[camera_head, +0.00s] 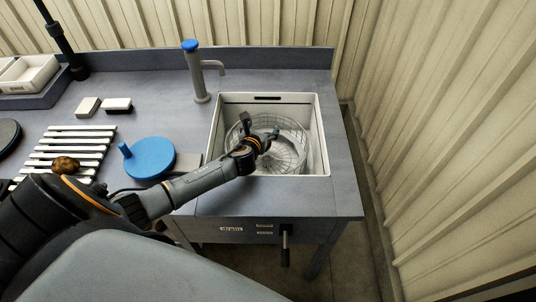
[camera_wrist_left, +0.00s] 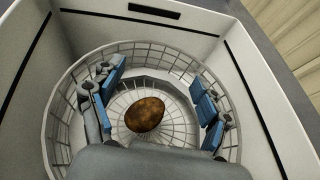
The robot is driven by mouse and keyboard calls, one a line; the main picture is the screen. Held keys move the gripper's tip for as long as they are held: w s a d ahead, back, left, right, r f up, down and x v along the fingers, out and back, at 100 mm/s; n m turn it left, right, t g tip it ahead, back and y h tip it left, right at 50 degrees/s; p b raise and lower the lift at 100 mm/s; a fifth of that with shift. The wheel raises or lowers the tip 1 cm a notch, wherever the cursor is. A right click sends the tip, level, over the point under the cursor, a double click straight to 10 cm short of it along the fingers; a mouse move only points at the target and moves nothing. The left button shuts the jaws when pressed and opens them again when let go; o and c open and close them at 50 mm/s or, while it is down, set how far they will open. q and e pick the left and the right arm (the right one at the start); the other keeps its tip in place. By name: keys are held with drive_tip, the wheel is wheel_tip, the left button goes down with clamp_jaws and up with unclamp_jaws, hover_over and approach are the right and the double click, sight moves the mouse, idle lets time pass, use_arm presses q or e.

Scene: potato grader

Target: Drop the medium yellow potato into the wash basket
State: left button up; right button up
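The round wire wash basket (camera_head: 297,150) sits inside the white sink basin at the right end of the bench. It fills much of the left wrist view (camera_wrist_left: 68,85). My left gripper (camera_head: 262,126) is over the basket, its blue-padded fingers (camera_wrist_left: 158,104) spread wide apart. A brownish potato (camera_wrist_left: 145,114) shows between and beyond the fingers, touching neither, against the basket's wire floor. Whether it rests there or is still falling cannot be told. In the head view the arm and gripper hide it. My right gripper is not in view.
Another brown potato (camera_head: 65,164) lies on the white slatted rack (camera_head: 75,142) at left. A blue disc with a knob (camera_head: 150,158) and a grey tap post (camera_head: 196,75) stand between rack and basin (camera_head: 218,112). The basin walls surround the gripper closely. A corrugated wall (camera_head: 440,120) is at right.

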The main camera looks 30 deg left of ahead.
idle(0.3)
use_arm(q)
drive_tip(key=v, duration=1.2)
